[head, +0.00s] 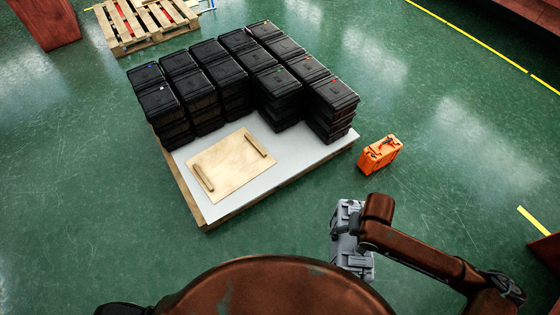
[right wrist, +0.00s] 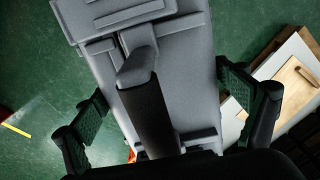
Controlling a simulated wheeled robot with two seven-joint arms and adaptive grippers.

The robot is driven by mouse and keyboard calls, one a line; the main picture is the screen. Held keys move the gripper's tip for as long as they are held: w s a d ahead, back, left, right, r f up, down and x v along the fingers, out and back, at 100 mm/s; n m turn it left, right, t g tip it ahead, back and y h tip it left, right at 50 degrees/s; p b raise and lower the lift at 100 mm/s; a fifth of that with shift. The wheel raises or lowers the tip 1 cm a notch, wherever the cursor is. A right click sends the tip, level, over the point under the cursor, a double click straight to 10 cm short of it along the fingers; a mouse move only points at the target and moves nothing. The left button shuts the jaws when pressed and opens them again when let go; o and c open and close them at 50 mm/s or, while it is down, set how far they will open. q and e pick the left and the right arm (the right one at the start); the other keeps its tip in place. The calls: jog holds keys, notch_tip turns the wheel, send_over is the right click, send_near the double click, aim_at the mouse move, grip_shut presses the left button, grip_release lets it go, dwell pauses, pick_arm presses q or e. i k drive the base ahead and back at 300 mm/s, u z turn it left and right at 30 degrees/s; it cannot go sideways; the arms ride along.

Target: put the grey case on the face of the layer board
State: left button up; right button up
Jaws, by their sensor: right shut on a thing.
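The grey case (head: 349,254) is at the lower middle right of the head view, partly covered by my right arm. It fills the middle of the right wrist view (right wrist: 190,70), with its dark handle towards the camera. My right gripper (right wrist: 161,82) is shut on the case, one finger at each side. The layer board (head: 232,170) is a pale wooden panel with two bar handles, lying flat on a white sheet. It shows partly at the right of the right wrist view (right wrist: 298,82). The case is apart from it, to its right and nearer me. My left gripper is out of view.
Several stacks of black cases (head: 245,75) stand along the back and right of the sheet-covered pallet (head: 290,177). An orange case (head: 379,155) stands on the floor right of the pallet. Another wooden pallet (head: 143,25) is at the back. Bare sheet surrounds the board's front.

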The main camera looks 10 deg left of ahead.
aim_at(223, 153)
jog(key=u, duration=2.35)
jog(key=i, duration=3.15)
jog(key=z, duration=2.3)
jog(key=i, duration=0.4)
jog(key=z, duration=0.05)
